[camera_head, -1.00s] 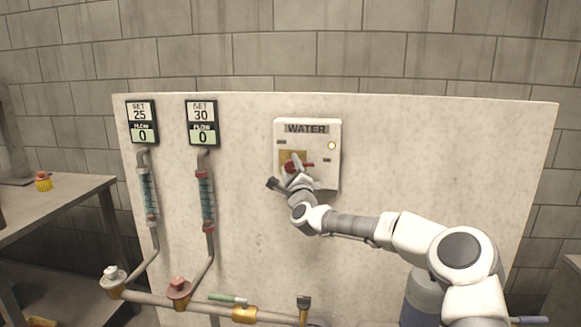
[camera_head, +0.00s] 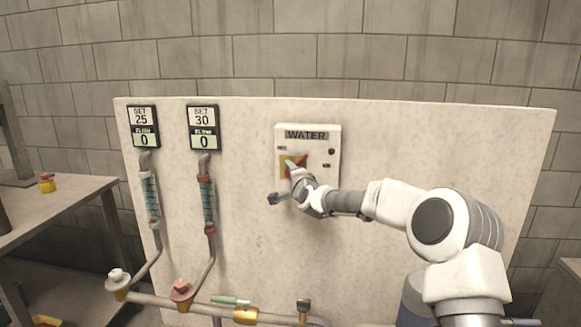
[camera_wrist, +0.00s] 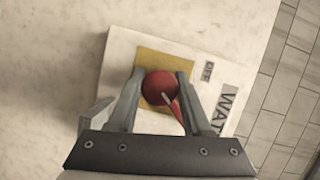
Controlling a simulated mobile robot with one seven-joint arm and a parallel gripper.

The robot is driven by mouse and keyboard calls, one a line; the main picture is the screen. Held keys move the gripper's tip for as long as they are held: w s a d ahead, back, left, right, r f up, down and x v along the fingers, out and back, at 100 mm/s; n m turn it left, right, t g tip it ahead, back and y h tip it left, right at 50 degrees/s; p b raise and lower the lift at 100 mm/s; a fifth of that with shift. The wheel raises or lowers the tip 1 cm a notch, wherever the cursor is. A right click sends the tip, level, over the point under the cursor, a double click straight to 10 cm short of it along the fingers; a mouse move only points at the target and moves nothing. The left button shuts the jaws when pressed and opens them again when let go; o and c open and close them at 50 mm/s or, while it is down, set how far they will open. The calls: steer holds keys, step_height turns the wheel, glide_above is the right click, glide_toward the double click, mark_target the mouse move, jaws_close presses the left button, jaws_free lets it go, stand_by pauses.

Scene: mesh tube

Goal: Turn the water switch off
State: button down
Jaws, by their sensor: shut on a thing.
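The white water switch box (camera_head: 322,150) is mounted on the pale panel, with a WATER label at its top. Its red knob (camera_head: 301,164) sits on a yellow plate and points up and to the right in the head view. An OFF label (camera_wrist: 208,71) shows beside the yellow plate.
Two set-point displays (camera_head: 143,126) (camera_head: 203,127) read 0 flow, above tube gauges (camera_head: 149,198) (camera_head: 207,203). Pipes and valves (camera_head: 181,290) run along the panel's bottom. A table (camera_head: 70,190) stands at the left. The panel right of the box is bare.

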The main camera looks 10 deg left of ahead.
steer(key=n+p, duration=0.1)
steer(key=p, duration=0.1)
steer(key=n+g+h+p, duration=0.1)
steer(key=n+p, duration=0.2)
steer(key=p, duration=0.2)
steer(key=shift+r+n+g+h, duration=0.3)
steer(key=shift+n, duration=0.1)
steer(key=p, duration=0.1)
steer(key=n+h+p, duration=0.1)
steer(key=shift+f+n+p, duration=0.2)
steer(key=shift+n+p, duration=0.1)
steer(key=shift+p, duration=0.1)
steer(key=shift+d+f, duration=0.1)
steer(key=shift+c, duration=1.7)
jaws_free()
steer(key=shift+f+g, duration=0.1)
steer(key=shift+g, duration=0.2)
steer(key=v, duration=1.7)
steer(key=shift+s, duration=0.25)
